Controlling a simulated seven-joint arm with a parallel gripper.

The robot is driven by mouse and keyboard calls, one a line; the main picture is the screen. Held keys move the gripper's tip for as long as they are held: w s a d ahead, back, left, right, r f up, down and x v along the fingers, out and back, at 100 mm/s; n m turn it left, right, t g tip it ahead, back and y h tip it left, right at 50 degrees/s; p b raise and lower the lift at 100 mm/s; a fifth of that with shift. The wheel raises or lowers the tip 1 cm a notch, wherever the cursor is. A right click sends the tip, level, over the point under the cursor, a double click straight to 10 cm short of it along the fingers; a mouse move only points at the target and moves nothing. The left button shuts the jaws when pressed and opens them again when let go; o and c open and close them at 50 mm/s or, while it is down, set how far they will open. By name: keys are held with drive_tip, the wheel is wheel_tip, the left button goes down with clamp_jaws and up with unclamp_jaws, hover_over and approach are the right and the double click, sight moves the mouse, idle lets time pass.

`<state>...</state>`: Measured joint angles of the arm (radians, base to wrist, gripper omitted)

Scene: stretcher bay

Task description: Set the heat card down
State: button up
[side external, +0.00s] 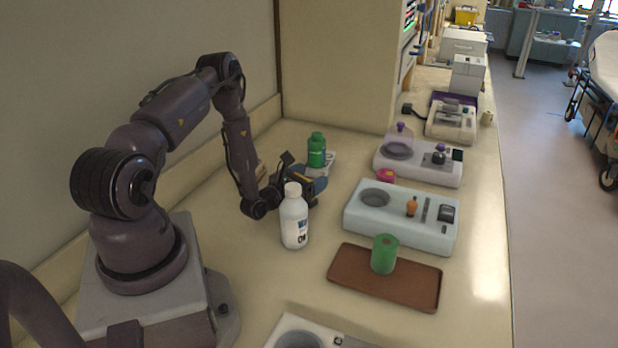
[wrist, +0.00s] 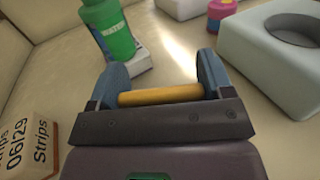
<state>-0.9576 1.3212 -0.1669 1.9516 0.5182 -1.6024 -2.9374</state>
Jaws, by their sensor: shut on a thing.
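My gripper (wrist: 165,92) has its two blue fingers shut on a narrow orange-yellow bar-like thing, which I take to be the heat card (wrist: 160,95) seen edge-on. It spans the gap between the fingers. In the side external view my gripper (side external: 308,186) is low over the counter, behind the white bottle (side external: 294,222) and in front of the green bottle (side external: 316,152). The held card is too small to make out there. I cannot tell whether it touches the counter.
A strips box (wrist: 28,135) stands at the left in the wrist view. A pale blue device (side external: 358,214) and a pink-and-purple pot (side external: 386,176) lie to the right. A brown tray (side external: 345,273) holds a green cylinder (side external: 384,256). Counter between bottle and device is bare.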

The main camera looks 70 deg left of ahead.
drive_tip(key=o, duration=0.9)
drive_tip(key=shift+f, duration=0.1)
